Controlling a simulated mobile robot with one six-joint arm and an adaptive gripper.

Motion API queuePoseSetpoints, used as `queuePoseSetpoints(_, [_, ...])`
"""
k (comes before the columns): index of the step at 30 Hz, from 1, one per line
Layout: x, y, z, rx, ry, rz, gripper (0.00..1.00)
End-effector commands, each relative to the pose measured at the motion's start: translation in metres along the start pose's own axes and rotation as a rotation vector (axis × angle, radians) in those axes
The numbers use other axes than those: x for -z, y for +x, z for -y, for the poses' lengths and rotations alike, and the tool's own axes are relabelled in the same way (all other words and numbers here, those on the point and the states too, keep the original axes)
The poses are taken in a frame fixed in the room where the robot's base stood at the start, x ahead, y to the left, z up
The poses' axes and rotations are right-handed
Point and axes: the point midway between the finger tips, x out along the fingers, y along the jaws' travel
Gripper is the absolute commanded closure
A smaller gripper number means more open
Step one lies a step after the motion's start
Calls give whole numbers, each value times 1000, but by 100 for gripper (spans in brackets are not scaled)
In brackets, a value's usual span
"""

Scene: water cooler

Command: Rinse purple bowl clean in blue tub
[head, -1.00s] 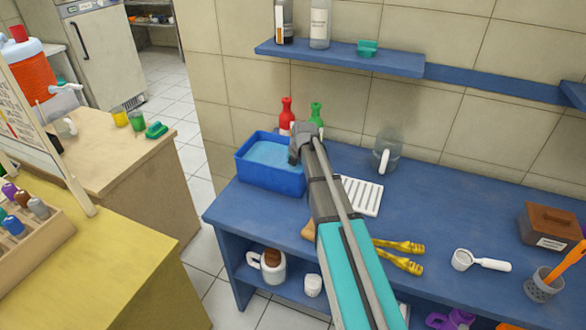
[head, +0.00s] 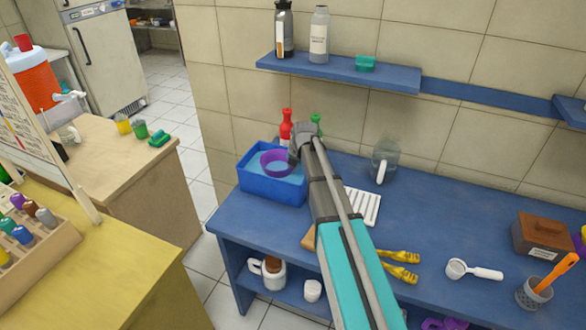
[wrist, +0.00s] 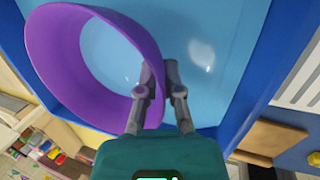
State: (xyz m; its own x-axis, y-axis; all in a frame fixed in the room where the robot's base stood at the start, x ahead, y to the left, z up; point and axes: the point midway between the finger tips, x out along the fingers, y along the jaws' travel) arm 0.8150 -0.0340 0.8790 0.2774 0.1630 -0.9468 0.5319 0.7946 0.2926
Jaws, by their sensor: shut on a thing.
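The purple bowl (head: 267,163) is tilted over the blue tub (head: 270,190), with its rim toward my gripper. In the wrist view the bowl (wrist: 75,65) fills the left side. Its wall is pinched between the fingers of my gripper (wrist: 160,80). The tub holds light blue water (wrist: 215,50). I cannot tell whether the bowl touches the water. No dirt shows clearly on the bowl. In the head view my gripper (head: 296,152) is at the tub's right side, partly hidden by my arm.
A red bottle (head: 286,125) and a green bottle (head: 316,124) stand behind the tub. A white slatted rack (head: 364,205) and a clear pitcher (head: 384,162) are to the right. A blue shelf (head: 340,72) with bottles hangs above.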

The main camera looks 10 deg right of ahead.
Motion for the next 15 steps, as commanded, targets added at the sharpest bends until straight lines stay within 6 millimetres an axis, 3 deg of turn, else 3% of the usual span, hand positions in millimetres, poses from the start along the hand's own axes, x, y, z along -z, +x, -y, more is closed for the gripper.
queuePoseSetpoints(15, [-4, -31, -9, 0, 0, 0, 100])
